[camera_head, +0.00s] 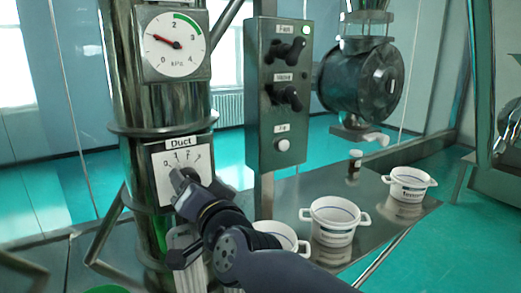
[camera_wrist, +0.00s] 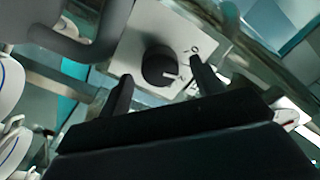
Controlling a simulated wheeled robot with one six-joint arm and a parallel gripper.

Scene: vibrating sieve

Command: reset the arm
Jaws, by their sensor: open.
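My gripper (camera_head: 186,190) is at the duct dial plate (camera_head: 160,180), at the lower left in the head view. In the wrist view its two fingers stand apart (camera_wrist: 160,92), with the black dial knob (camera_wrist: 160,66) beyond and between the tips. A white line on the knob points towards the right side in the wrist view. The fingers look clear of the knob, though contact is hard to judge. My arm hides part of the plate and the nearest white pot in the head view.
A pressure gauge (camera_head: 174,42) sits above the dial. A control box (camera_head: 277,95) with two black switches stands to the right. White pots (camera_head: 335,216) (camera_head: 408,184) and a small brown bottle (camera_head: 354,165) stand on the metal table (camera_head: 300,185). A round metal valve body (camera_head: 362,80) hangs above.

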